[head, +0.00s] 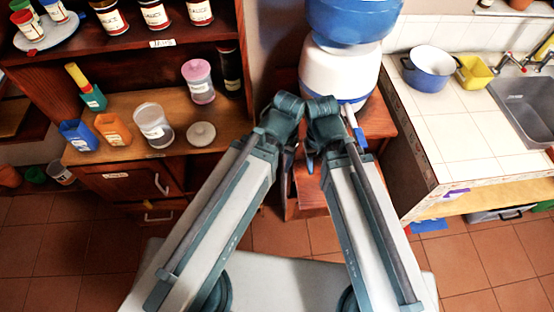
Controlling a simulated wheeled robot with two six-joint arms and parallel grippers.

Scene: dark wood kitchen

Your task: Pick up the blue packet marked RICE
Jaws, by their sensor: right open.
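A blue packet (78,135) with a small pale label stands upright at the left end of the wooden shelf. The label is too small to read. Both my arms point forward in the middle of the view, well to the right of the packet. My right gripper (335,152) is open, partly hidden under its own arm, in front of the white dispenser. My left gripper (284,158) is mostly hidden behind its arm, and I cannot see its jaws clearly. Neither gripper touches the packet.
An orange packet (113,130) stands just right of the blue one. A clear jar (153,125), a round lid (201,135) and a pink-lidded jar (200,82) share the shelf. A blue-and-white dispenser (338,72) stands ahead. A tiled counter (450,130) is at right.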

